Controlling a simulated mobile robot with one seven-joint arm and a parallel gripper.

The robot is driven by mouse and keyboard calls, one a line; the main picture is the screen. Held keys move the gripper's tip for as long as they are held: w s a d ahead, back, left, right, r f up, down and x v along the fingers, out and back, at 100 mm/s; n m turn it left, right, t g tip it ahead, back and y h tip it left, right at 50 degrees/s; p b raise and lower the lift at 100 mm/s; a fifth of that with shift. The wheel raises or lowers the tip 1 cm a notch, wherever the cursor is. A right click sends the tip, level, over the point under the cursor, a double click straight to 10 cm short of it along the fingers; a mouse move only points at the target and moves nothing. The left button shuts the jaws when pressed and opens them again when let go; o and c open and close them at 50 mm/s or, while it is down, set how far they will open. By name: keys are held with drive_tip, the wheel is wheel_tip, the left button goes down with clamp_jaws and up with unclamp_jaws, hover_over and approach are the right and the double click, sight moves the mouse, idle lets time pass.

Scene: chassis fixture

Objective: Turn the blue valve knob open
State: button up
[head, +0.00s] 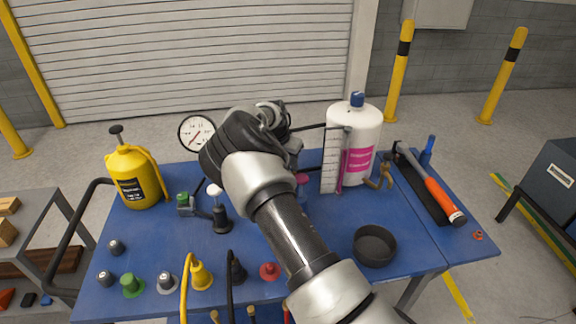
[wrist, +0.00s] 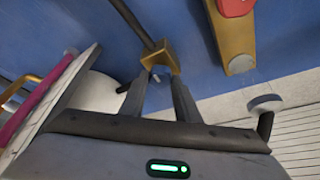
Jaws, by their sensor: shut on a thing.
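My gripper shows in the wrist view (wrist: 160,82), its two dark fingers close together at a small brass block (wrist: 160,56). The block sits at the end of a dark rod, and the fingers are shut on it. A small pale bit shows between the fingertips. I cannot make out a blue valve knob at the fingers, and the blue surface behind hides any blue part there. In the head view my own arm and wrist cover the gripper and what it holds. A blue cap (head: 357,99) tops the white bottle (head: 368,134) to the right.
A red part (wrist: 234,6) on a brass bar (wrist: 236,55) is right of my fingers. A scale board (head: 333,160) stands close right of my wrist.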

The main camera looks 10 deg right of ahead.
drive_tip(key=o, duration=1)
drive_tip(key=shift+o, duration=0.2)
drive_tip(key=b+v, duration=0.1)
drive_tip(key=v, duration=1.6)
drive_tip(key=shift+s+r, duration=0.2)
drive_tip(key=s+d+r+n+y, duration=0.1)
drive_tip(key=s+d+r+y, duration=0.1)
drive_tip(key=s+r, duration=0.65)
drive_tip(key=s+d+r+n+y, duration=0.2)
drive_tip(key=s+d+r, duration=0.15)
drive_tip(key=s, duration=0.95)
drive_tip(key=s+a+n+t+h, duration=0.1)
drive_tip(key=s+n, duration=0.3)
drive_tip(key=s, duration=1.5)
drive_tip(key=shift+s+a+r+n+t+p, duration=0.15)
drive_tip(key=shift+s+n+t+p, duration=0.2)
drive_tip(key=shift+t, duration=0.25)
